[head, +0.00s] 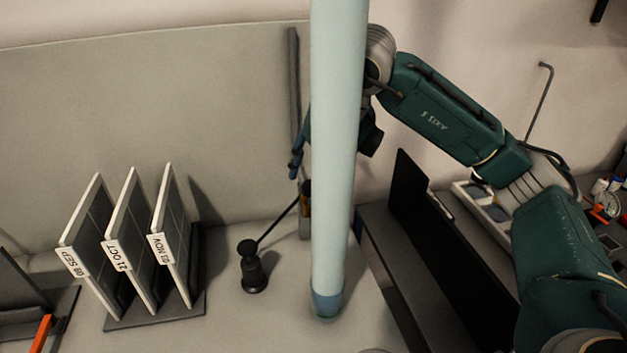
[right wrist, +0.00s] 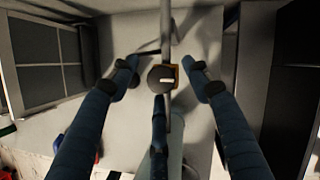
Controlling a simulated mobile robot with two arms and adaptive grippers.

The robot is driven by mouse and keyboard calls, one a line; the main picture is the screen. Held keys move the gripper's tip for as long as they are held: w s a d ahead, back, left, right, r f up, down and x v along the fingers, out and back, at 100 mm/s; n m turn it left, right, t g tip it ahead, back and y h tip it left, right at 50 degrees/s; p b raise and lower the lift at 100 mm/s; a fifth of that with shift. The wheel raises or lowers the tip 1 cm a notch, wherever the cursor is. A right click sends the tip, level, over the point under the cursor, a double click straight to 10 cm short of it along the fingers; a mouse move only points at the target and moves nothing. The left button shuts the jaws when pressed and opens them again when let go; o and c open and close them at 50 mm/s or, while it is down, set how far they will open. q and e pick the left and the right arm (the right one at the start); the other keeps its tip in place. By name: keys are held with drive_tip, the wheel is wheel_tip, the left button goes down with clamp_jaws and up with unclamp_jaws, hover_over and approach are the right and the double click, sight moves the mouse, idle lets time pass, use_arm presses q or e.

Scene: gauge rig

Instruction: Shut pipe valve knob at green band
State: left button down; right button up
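The fingers look apart from the disc. A yellow-brown part (head: 306,194) shows beside the pipe below the gripper. My left gripper is not in view.
A rack with dated panels (head: 128,240) stands at left. A small black stand (head: 253,270) with a slanted rod is left of the pipe's foot. A dark upright panel (head: 440,240) is on the right. The grey surface between rack and stand is clear.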

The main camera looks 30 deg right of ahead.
drive_tip(key=shift+f, duration=0.15)
drive_tip(key=a+v, duration=0.1)
drive_tip(key=v, duration=1.1)
drive_tip(key=shift+d, duration=0.45)
drive_tip(key=shift+s+f, duration=0.1)
drive_tip(key=shift+s, duration=0.05)
idle(0.5)
